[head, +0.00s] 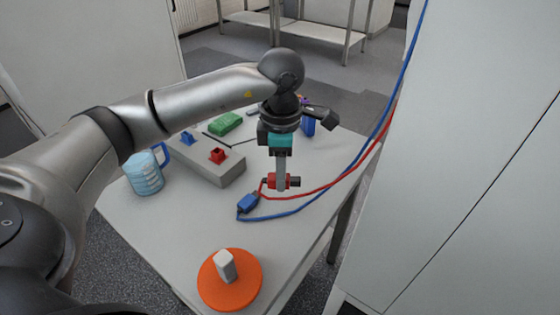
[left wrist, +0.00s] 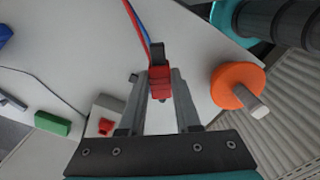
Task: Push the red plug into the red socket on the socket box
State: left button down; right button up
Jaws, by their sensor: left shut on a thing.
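My left gripper (head: 281,184) is shut on the red plug (head: 271,182) and holds it beside the socket box. In the left wrist view the red plug (left wrist: 160,84) sits between the two fingers, with a dark end and the red cable beyond it. The grey socket box (head: 228,170) lies to the left of the plug. The red socket (head: 217,156) is on its top, with a blue socket (head: 188,138) farther left. The red socket also shows at lower left in the left wrist view (left wrist: 105,126). The plug is apart from the socket. My right gripper is not in view.
A blue plug (head: 248,203) lies on the table (head: 185,225) near my gripper. Red and blue cables run to the upper right. A light blue mug (head: 145,175) stands left of the box. A green block (head: 225,124) is behind it. An orange disc (head: 215,288) with a white block is in front.

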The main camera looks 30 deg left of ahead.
aim_at(277, 223)
pick_arm(q)
jog(key=f+m, duration=0.2)
jog(key=m, duration=0.2)
jog(key=f+m, duration=0.3)
jog(key=m, duration=0.2)
jog(key=f+m, duration=0.3)
jog(key=m, duration=0.1)
jog(key=shift+s+a+f+m, duration=0.15)
jog(key=shift+s+a+m, duration=0.15)
jog(key=shift+s, duration=0.05)
jog(key=shift+f+b, duration=0.1)
jog(key=shift+b, duration=0.2)
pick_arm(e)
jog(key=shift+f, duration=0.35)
pick_arm(q)
jog(key=shift+f, duration=0.1)
jog(key=shift+f+b, duration=0.6)
jog(key=shift+f, duration=0.15)
jog(key=shift+f+b, duration=0.45)
jog(key=shift+f, duration=0.25)
jog(key=shift+f+b, duration=0.45)
jog(key=shift+f, duration=0.2)
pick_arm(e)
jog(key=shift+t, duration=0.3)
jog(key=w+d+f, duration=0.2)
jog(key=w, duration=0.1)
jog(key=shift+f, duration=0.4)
